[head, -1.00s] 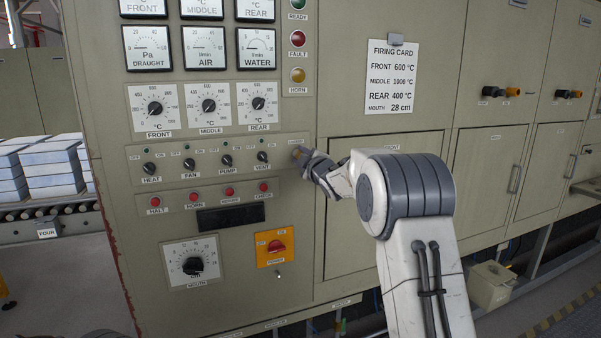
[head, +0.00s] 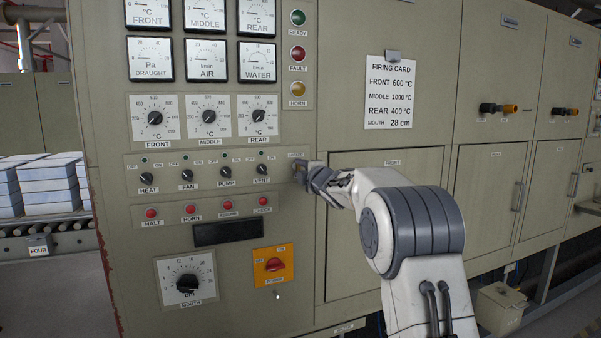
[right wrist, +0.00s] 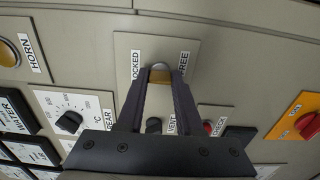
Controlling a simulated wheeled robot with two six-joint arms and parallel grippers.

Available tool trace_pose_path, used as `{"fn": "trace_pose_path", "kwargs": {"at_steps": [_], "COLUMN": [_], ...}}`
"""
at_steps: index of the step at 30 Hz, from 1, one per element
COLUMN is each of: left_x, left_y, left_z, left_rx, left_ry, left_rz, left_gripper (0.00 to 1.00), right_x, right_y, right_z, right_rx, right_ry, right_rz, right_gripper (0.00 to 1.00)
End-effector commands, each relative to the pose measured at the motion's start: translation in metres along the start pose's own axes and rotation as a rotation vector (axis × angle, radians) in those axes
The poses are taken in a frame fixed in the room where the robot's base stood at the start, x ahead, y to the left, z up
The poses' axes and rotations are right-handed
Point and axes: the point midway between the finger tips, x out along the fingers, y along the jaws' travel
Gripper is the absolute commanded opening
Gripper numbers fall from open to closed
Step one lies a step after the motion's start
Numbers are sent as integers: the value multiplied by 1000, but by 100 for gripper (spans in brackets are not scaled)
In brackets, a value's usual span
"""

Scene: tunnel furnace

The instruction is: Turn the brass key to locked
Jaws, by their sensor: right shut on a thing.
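The brass key (right wrist: 160,76) sits on a small plate (right wrist: 128,46) marked LOCKED on one side and FREE on the other, in the right wrist view. My right gripper (right wrist: 160,82) is shut on the key, with one dark finger on each side of it. In the head view my right gripper (head: 301,172) reaches the panel from the right, at the plate right of the VENT switch, and its fingers hide the key there. I cannot tell which mark the key points to. My left gripper is out of view.
Close around are the VENT switch (head: 262,169), the red CHECK button (head: 263,200) and the yellow HORN lamp (head: 297,89). Below is the red power switch (head: 274,265) on its orange plate. A firing card (head: 390,92) hangs at upper right.

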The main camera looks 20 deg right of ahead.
Motion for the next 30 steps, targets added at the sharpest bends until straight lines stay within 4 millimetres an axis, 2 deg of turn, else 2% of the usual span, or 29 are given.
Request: {"fn": "trace_pose_path", "kwargs": {"at_steps": [9,10,11,12,23,26,30], "left_x": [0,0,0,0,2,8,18], "left_y": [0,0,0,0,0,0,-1], "left_z": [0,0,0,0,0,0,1], "left_rx": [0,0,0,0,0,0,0], "left_ry": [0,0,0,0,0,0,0], "left_rz": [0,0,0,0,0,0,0], "left_gripper": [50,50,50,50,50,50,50], "right_x": [0,0,0,0,-4,-14,-40], "right_y": [-1,-1,-1,-1,-1,-2,-2], "right_z": [-1,-1,-1,-1,0,1,0], "right_rx": [-4,-3,-3,-3,-2,-1,-2], "right_ry": [2,2,2,2,0,-1,-1], "right_rz": [-2,-2,-2,-2,0,1,2], "right_gripper": [0,46,58,65,65,65,65]}}
